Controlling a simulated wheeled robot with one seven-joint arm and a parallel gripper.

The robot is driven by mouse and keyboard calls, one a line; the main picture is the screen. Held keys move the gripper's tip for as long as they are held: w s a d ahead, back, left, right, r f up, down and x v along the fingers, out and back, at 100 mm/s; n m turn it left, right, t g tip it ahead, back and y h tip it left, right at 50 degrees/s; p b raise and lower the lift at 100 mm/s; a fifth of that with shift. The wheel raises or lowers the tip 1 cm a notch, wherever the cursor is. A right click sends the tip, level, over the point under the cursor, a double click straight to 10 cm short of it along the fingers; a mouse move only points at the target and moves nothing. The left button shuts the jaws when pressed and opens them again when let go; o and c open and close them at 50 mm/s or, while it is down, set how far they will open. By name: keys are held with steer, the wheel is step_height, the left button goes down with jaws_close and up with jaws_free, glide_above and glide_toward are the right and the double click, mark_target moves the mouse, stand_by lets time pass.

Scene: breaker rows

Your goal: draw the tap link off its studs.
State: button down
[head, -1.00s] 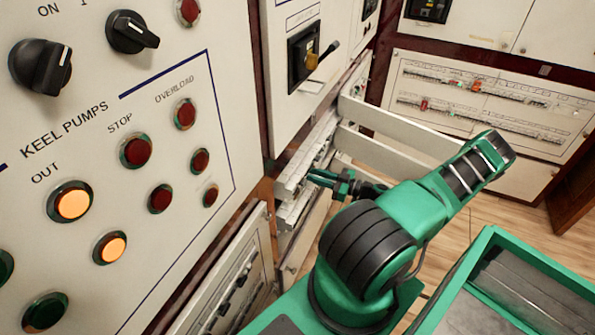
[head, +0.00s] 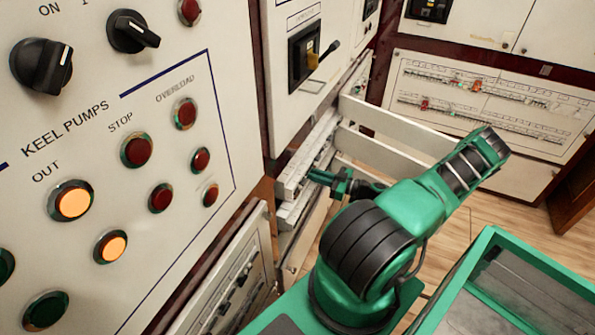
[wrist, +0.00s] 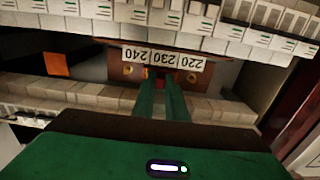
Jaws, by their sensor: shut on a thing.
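My gripper (head: 318,177) reaches into the breaker rows left of the arm in the head view. In the wrist view its two green fingers (wrist: 160,84) are close together, pointing at a dark reddish terminal board (wrist: 115,70). They are shut on the tap link (wrist: 154,73), of which only a small red bit shows between the tips. Brass studs show on the board to either side of the fingers. A white label strip (wrist: 162,57) reads 240, 230, 220, upside down. Whether the link still sits on its studs is hidden by the fingers.
Rows of pale breakers (wrist: 225,35) run above and below the board, close to my fingers. An orange block (wrist: 56,64) sits to the left. In the head view, an open panel door (head: 230,275) stands near the arm, and white rails (head: 390,155) stand behind it.

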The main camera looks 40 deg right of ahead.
steer(key=shift+s, duration=0.15)
steer(key=shift+v, duration=1.75)
steer(key=shift+s, duration=0.1)
steer(key=v, duration=0.6)
steer(key=shift+s+d, duration=0.2)
steer(key=shift+s, duration=0.15)
steer(key=x, duration=0.7)
steer(key=shift+s, duration=0.1)
